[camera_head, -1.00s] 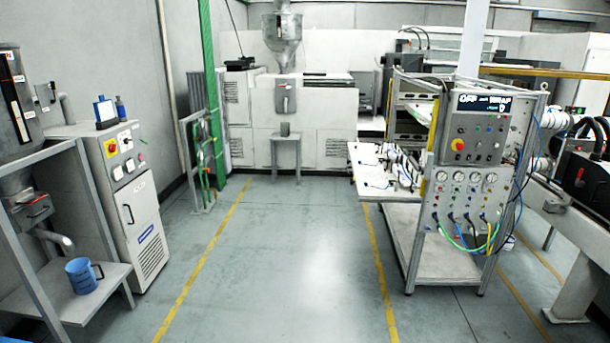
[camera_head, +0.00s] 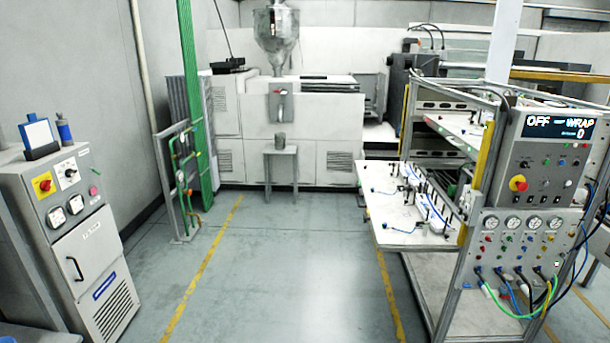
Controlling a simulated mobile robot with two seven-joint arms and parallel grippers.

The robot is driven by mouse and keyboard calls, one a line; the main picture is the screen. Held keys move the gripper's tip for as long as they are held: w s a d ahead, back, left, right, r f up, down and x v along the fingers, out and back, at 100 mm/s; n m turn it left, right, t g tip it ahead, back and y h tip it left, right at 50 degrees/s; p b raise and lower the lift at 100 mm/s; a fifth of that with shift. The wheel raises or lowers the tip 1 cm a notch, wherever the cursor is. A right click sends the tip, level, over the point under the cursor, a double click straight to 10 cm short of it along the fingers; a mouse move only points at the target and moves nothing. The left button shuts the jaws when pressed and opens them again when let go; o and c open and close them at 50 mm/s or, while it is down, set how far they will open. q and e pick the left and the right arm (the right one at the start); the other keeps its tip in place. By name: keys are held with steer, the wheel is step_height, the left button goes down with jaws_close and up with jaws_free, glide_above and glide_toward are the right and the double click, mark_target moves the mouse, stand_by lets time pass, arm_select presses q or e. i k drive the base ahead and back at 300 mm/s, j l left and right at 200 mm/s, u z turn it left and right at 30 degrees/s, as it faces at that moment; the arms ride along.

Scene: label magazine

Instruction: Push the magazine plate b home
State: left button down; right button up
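A machine rack (camera_head: 470,215) stands at the right with a control panel (camera_head: 545,165) whose display reads OFF and WRAP. A white plate (camera_head: 395,235) with several small fixtures and blue hoses sticks out from the rack's left side. A second white plate-like shelf (camera_head: 452,130) sits higher in the rack. I cannot tell which one is the magazine plate b. Neither of my grippers is in view.
The floor (camera_head: 280,270) ahead is clear between two yellow lines. A grey control cabinet (camera_head: 80,240) stands at the left. A small stool-like stand (camera_head: 281,172) with a grey cup on it is at the back, before a large white machine (camera_head: 300,130). Hoses (camera_head: 520,290) hang at the rack's front.

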mark_target(384, 205)
steer(key=i+z, duration=0.2)
steer(key=i, duration=0.3)
steer(key=i+j+z, duration=0.2)
steer(key=i, duration=0.25)
steer(key=i+j+z, duration=0.25)
steer(key=i, duration=0.2)
